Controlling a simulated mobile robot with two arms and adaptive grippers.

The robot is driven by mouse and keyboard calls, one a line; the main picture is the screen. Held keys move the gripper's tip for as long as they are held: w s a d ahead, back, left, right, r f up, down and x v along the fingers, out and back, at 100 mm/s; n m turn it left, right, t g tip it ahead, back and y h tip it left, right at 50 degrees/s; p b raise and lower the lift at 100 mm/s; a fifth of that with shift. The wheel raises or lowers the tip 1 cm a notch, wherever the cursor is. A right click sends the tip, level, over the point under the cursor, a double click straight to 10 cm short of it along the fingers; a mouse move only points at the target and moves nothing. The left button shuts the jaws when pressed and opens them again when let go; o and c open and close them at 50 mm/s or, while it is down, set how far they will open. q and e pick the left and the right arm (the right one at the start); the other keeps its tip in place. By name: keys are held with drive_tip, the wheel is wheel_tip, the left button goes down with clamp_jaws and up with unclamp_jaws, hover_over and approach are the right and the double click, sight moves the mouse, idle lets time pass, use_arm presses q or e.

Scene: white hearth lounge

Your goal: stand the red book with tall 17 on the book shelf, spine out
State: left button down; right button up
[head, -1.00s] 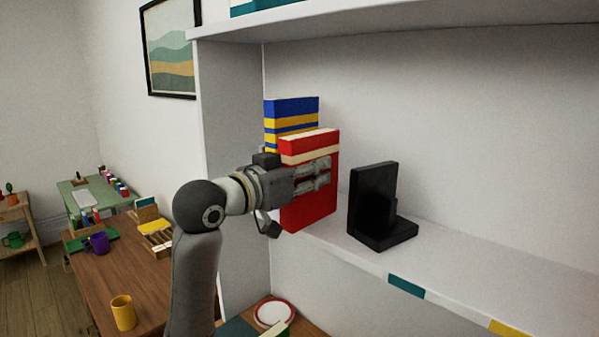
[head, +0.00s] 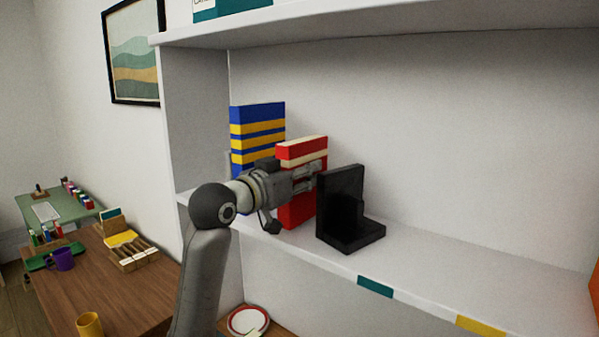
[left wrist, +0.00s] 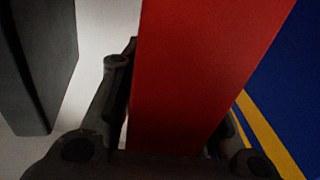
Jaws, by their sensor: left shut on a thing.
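The red book (head: 297,212) with a cream band near its top stands upright at the shelf (head: 440,262), beside blue-and-yellow books (head: 257,117) on its left. My left gripper (head: 306,178) is shut on the red book; the red cover also fills the middle of the left wrist view (left wrist: 195,75) between the two fingers. I cannot tell whether the book's bottom touches the shelf. A black bookend (head: 350,212) stands just to its right, with a narrow gap in the left wrist view. The number 17 is not readable. My right gripper is not in view.
An upper shelf board (head: 380,30) hangs above. A wooden table (head: 110,285) with a purple mug (head: 62,259) and yellow mug (head: 89,325) stands lower left.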

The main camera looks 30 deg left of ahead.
use_arm(q)
drive_tip(key=shift+s, duration=0.1)
drive_tip(key=c, duration=1)
unclamp_jaws()
drive_tip(key=shift+f, duration=0.15)
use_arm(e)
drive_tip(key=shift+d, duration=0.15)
use_arm(q)
drive_tip(key=s+a, duration=0.1)
drive_tip(key=s, duration=1.1)
